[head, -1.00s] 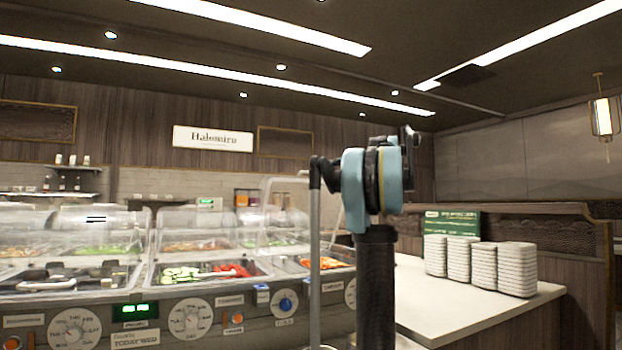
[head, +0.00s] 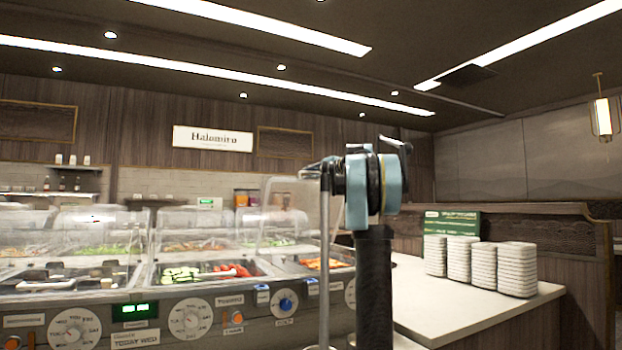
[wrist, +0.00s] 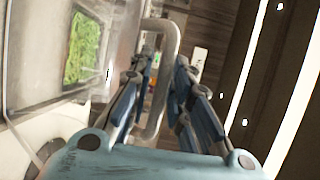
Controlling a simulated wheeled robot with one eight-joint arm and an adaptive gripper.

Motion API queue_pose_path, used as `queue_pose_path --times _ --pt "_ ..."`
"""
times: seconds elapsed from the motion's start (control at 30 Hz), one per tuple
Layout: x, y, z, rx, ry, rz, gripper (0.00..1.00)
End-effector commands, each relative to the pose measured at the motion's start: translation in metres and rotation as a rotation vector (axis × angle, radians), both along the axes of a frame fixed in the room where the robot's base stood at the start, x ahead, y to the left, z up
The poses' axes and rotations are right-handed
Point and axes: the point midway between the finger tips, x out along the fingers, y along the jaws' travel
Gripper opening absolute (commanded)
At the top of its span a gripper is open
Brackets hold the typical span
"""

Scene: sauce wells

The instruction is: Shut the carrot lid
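The carrot pan (head: 326,264) with orange pieces shows at the right end of the counter in the head view. A clear lid (head: 285,215) stands raised and tilted above that end. In the wrist view my gripper (wrist: 162,65) has its two fingers apart. A grey looped handle (wrist: 168,45) passes between or just beyond the fingers; I cannot tell whether they touch it. In the head view my arm covers part of the pan's right side, and the fingers are not clear.
A pan of cucumber and red pieces (head: 205,273) lies left of the carrots. Clear covers (head: 95,222) stand farther left. Dials and a blue knob (head: 286,304) line the counter front. Stacks of white dishes (head: 484,266) stand on the pale counter (head: 430,305) at right.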

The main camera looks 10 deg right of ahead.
Motion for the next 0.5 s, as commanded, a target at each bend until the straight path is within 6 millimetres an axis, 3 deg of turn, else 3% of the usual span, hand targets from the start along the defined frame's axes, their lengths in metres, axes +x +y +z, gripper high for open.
queue_pose_path --times 0.1,0.2,0.5 --pt "-0.0001 -0.0004 -0.0001 0.000 0.000 0.000 0.18" --pt "-0.0001 -0.0005 -0.0001 0.000 0.000 0.000 0.00" --pt "-0.0017 -0.0023 -0.0013 0.001 -0.004 -0.002 0.00"
